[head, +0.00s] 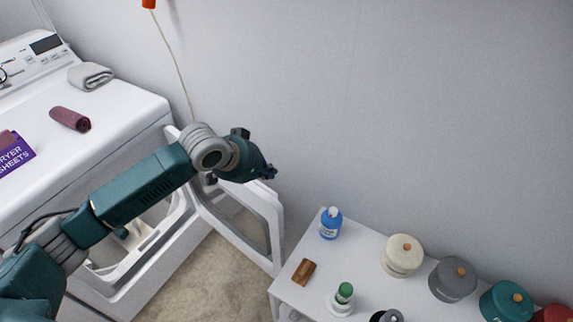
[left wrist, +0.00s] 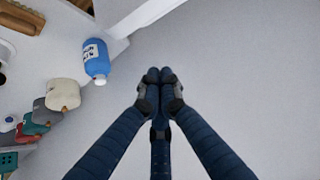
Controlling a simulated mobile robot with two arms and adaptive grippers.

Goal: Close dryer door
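The white dryer (head: 130,120) stands at the left in the head view. Its door (head: 272,213) is swung wide open to the right, and its frame surrounds a see-through middle. The dryer opening is partly hidden behind my left arm. My left gripper (head: 270,172) is above the upper part of the open door, near the wall; I cannot tell whether it touches the door. In the left wrist view the fingertips of this gripper (left wrist: 160,75) are together with nothing between them. My right gripper does not show.
The wall is close behind. A rolled cloth (head: 70,119), a folded towel (head: 90,76) and a purple box (head: 14,153) lie on the dryer.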

